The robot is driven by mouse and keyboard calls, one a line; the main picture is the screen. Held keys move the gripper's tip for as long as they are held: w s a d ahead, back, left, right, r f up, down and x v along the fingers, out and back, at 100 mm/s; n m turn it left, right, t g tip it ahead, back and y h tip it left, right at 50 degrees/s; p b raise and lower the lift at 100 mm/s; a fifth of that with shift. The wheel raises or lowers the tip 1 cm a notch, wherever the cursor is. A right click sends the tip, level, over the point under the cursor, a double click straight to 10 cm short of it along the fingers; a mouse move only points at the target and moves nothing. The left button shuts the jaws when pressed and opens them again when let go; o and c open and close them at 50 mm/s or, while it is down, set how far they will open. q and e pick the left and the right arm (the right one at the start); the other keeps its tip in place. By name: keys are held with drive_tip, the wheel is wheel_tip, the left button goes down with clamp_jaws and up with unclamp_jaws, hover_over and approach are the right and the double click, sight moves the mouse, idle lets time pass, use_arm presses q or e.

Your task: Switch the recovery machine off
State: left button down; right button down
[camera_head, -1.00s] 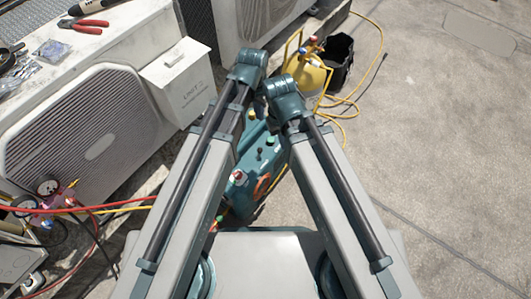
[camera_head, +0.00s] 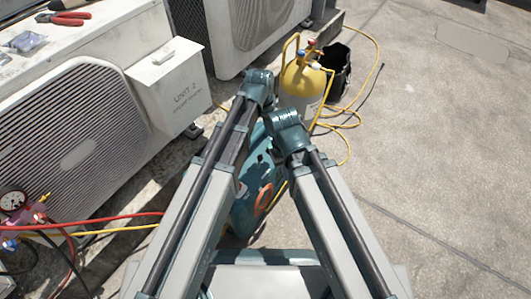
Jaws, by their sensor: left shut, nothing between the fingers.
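The recovery machine (camera_head: 250,212) is a teal unit on the roof floor, seen in the head view between my two arms. An orange loop (camera_head: 263,198) shows on its side. My arms cover much of its top, and I cannot make out its switch. My left gripper (camera_head: 268,112) is shut and empty. It is mostly hidden near the far bend of the left arm, above the machine's far end; I cannot tell if it touches anything. My right gripper is hidden behind the right arm.
A yellow cylinder (camera_head: 303,82) and a black bucket (camera_head: 337,68) stand beyond, with a yellow hose (camera_head: 351,125) on the floor. Condenser units (camera_head: 75,135) line the left. Red and yellow hoses (camera_head: 110,222) and a gauge (camera_head: 13,201) are at lower left. The right floor is open.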

sight(259, 162)
use_arm(q)
drive_tip(key=shift+f, duration=0.1)
drive_tip(key=f+b, duration=0.3)
drive_tip(key=d+f+b, duration=0.1)
drive_tip(key=f+b, duration=0.6)
drive_tip(key=shift+w+d+f+b, duration=0.15)
drive_tip(key=shift+w+f+b, duration=0.15)
drive_tip(key=shift+w, duration=0.1)
drive_tip(key=shift+s+a+r+p, duration=0.35)
drive_tip(key=shift+s+a+r, duration=0.05)
drive_tip(key=shift+s+a, duration=0.2)
drive_tip(key=shift+s+a+r+p, duration=0.35)
drive_tip(key=shift+s+a+r, duration=0.1)
drive_tip(key=shift+s, duration=0.1)
drive_tip(key=shift+s+a, duration=0.25)
drive_tip(key=shift+a, duration=0.1)
drive_tip(key=shift+s, duration=0.1)
drive_tip(key=shift+s+a, duration=0.15)
drive_tip(key=shift+r+t, duration=0.1)
drive_tip(key=shift+t, duration=0.2)
